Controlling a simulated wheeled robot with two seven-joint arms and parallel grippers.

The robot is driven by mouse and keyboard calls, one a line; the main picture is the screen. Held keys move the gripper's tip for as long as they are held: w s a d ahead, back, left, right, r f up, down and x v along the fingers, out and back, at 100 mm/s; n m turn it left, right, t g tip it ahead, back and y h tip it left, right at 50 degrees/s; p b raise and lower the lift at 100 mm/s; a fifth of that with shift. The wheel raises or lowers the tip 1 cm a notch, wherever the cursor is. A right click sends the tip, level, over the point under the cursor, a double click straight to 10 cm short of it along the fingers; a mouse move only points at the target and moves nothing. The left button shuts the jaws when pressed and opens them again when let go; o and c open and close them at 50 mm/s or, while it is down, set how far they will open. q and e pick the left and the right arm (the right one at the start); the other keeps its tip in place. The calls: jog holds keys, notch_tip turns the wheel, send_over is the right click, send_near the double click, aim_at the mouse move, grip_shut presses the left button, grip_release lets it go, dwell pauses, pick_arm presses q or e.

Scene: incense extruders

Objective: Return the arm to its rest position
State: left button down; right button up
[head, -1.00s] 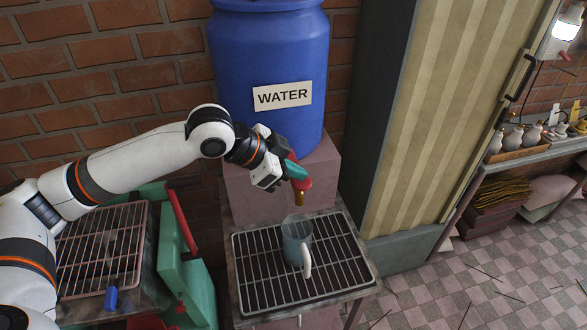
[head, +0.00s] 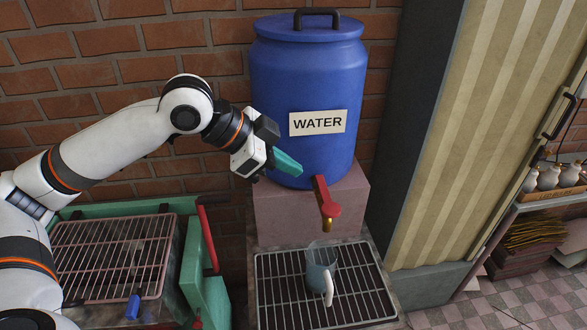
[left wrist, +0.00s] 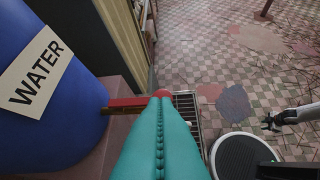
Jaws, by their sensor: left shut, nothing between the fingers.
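My left gripper (head: 299,171) has its teal fingers pressed together and is empty. It is in the air in front of the blue water barrel (head: 300,90), up and to the left of the red tap (head: 331,208). In the left wrist view, the shut fingers (left wrist: 162,98) reach toward the tap and partly hide it. A clear mug (head: 320,262) with a white handle stands upright on the wire rack (head: 275,310) below the tap. A small dark gripper (left wrist: 268,121), apparently my right one, shows at the right of the left wrist view; its jaw state is unclear.
A green-framed rack (head: 110,245) with a red lever (head: 207,238) and a blue knob (head: 133,307) lies below my left arm. A tall striped cabinet (head: 480,120) stands to the right. A shelf with small jars (head: 548,178) is at far right.

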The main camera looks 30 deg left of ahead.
dwell(0.3)
pick_arm(q)
jog(key=s+d+f+n+y, duration=0.15)
jog(key=d+f, duration=0.25)
jog(key=f, duration=0.5)
jog(key=s+d+f+h, duration=0.1)
jog(key=s+d+f, duration=0.25)
jog(key=f, duration=0.55)
jog(key=s+a+f+n+g+y, duration=0.1)
jog(key=s+a+f+n+y, duration=0.25)
jog(key=s+f, duration=0.4)
jog(key=s+a+f+n+g+y, duration=0.25)
jog(key=s+f+n, duration=0.25)
jog(key=s+f, duration=0.25)
notch_tip(320, 180, down, 27)
jog(key=s+b, duration=0.2)
jog(key=s+a+f+g+b, duration=0.1)
jog(key=s+a+f+b, duration=0.1)
jog(key=s+f, duration=1.4)
jog(key=shift+s+a+f+m+g, duration=0.15)
jog(key=shift+a+f+m+g, duration=0.2)
jog(key=shift+a+f, duration=0.45)
